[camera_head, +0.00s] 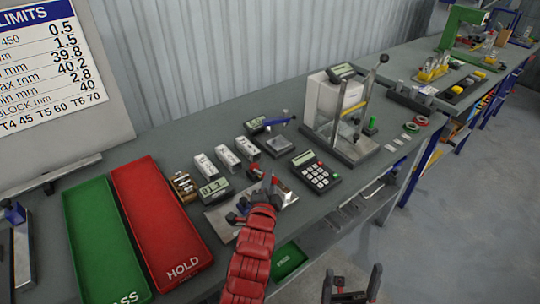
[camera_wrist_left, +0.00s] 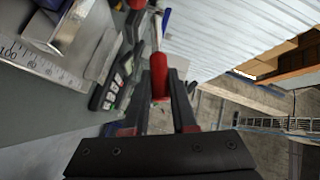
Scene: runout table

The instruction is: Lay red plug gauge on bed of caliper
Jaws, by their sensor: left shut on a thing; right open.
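The red plug gauge (camera_wrist_left: 158,75) is upright between the fingers of my left gripper (camera_wrist_left: 162,104) in the left wrist view, with a metal pin at its upper end. In the head view my left gripper (camera_head: 266,196) is low over the front of the bench, and the gauge is mostly hidden by it. The caliper, with a digital readout (camera_head: 213,189) and a metal plate (camera_head: 222,218), lies just left of this gripper. A metal scale marked 100 (camera_wrist_left: 40,66) shows in the left wrist view. My right gripper (camera_head: 352,284) is open and empty beyond the bench front.
A red HOLD tray (camera_head: 160,222) and a green PASS tray (camera_head: 102,245) lie at the left. Several white blocks (camera_head: 227,157) stand behind the caliper. A keypad device (camera_head: 315,177) and a lever stand (camera_head: 345,120) are to the right.

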